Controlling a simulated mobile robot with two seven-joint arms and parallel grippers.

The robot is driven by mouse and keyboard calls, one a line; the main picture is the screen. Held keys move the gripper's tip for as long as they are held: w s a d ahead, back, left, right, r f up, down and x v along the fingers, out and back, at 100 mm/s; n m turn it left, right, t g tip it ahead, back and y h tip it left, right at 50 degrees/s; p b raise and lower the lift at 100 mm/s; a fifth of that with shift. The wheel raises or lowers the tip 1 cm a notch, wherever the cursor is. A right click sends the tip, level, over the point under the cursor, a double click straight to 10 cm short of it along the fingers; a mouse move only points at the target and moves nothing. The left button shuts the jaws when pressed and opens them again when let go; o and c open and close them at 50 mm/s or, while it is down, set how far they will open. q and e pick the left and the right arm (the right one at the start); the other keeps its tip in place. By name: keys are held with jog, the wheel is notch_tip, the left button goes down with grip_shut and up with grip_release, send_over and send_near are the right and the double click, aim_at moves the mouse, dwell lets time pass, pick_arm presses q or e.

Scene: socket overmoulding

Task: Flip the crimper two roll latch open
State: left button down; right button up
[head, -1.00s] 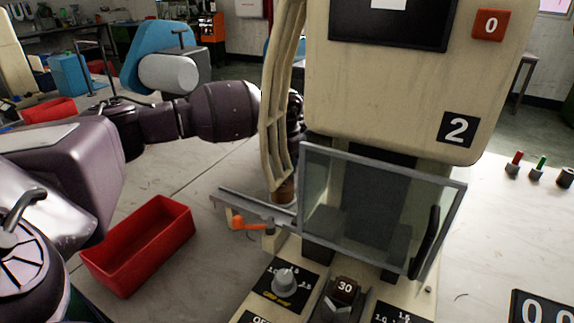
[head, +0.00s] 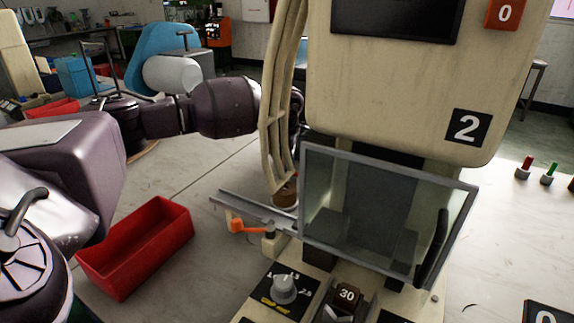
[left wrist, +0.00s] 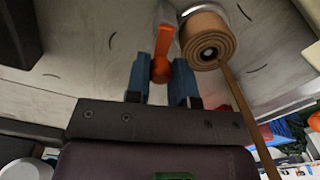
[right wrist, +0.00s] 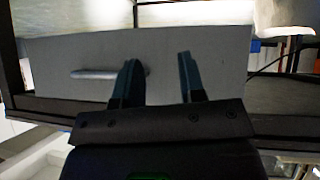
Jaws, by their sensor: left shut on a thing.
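In the left wrist view an orange latch lever (left wrist: 163,42) with a round knob sits between the blue fingers of my left gripper (left wrist: 160,80), which is shut on it. A roll of brown strip (left wrist: 205,48) is just to the right, its strip running down past the gripper. In the head view my left arm reaches behind the cream curved frame (head: 276,120) of crimper two (head: 410,100), which hides the fingers. A small orange lever (head: 245,226) shows below; I cannot tell if it is the same one. My right gripper (right wrist: 157,75) is open and empty in the right wrist view.
A clear guard (head: 385,225) with a dark handle fronts the crimper, above a dial (head: 283,288). A red bin (head: 135,250) stands at lower left on the pale bench. A grey panel (right wrist: 80,50) with a rod lies before my right gripper.

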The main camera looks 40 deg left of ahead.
pick_arm(q)
jog(key=shift+w+f+m, duration=0.1)
jog(key=shift+w+m, duration=0.05)
jog(key=shift+m, duration=0.55)
jog(key=shift+w+a+m, duration=0.1)
jog(key=shift+m, duration=0.4)
jog(key=c, duration=1)
grip_release()
